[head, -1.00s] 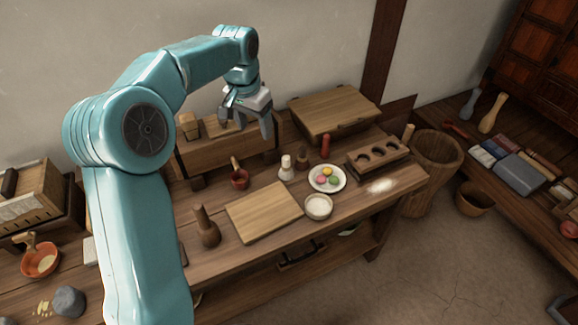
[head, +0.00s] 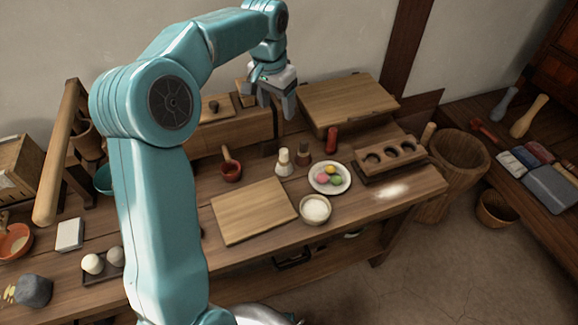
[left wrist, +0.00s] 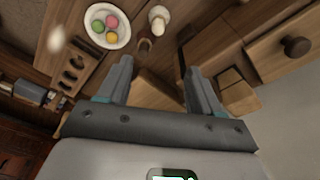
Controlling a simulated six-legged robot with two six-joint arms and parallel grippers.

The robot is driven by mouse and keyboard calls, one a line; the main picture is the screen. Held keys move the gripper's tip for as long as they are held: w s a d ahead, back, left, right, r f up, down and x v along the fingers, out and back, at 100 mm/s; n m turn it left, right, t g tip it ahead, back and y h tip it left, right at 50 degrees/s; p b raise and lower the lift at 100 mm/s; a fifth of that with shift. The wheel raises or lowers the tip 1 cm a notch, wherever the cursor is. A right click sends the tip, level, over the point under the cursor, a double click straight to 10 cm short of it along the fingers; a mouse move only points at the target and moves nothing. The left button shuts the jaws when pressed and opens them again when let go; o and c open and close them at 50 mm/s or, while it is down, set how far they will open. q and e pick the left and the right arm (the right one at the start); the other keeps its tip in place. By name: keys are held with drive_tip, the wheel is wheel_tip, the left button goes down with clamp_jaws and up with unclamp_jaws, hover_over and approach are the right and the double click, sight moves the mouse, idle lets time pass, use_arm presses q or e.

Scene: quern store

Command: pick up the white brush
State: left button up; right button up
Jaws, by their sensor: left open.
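The white brush (head: 284,162) stands upright on the wooden table, next to a similar brown brush (head: 304,154). It also shows in the left wrist view (left wrist: 158,19), near the top and beyond my fingertips. My left gripper (head: 276,105) is open and empty. In the head view it appears above and behind the brush, in front of the wooden chest. In the left wrist view my two fingers (left wrist: 158,72) are spread apart, with the brown brush nearer their tips than the white one. My right gripper is not in view.
A plate with colored sweets (head: 345,188), a bowl of white powder (head: 315,209) and a red cylinder (head: 332,139) stand right of the brushes. A ladle-like red cup (head: 231,172) stands left. A board (head: 236,224) lies in front. A wooden chest (head: 235,134) stands behind.

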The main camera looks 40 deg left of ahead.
use_arm(q)
wheel_tip(320, 180, down, 3)
drive_tip(key=b, duration=0.5)
approach(284, 151)
drive_tip(key=f, duration=0.6)
drive_tip(key=shift+w+a+f, duration=0.1)
drive_tip(key=shift+w+a, duration=0.05)
drive_tip(key=shift+a, duration=0.15)
drive_tip(key=f, duration=0.3)
drive_tip(key=w+f, duration=0.1)
drive_tip(key=f, duration=0.2)
drive_tip(key=shift+d, duration=0.1)
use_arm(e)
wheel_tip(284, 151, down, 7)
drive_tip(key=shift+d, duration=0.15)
use_arm(q)
drive_tip(key=shift+r, duration=0.1)
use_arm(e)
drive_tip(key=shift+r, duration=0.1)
use_arm(q)
drive_tip(key=shift+w, duration=0.1)
drive_tip(key=c, duration=1.1)
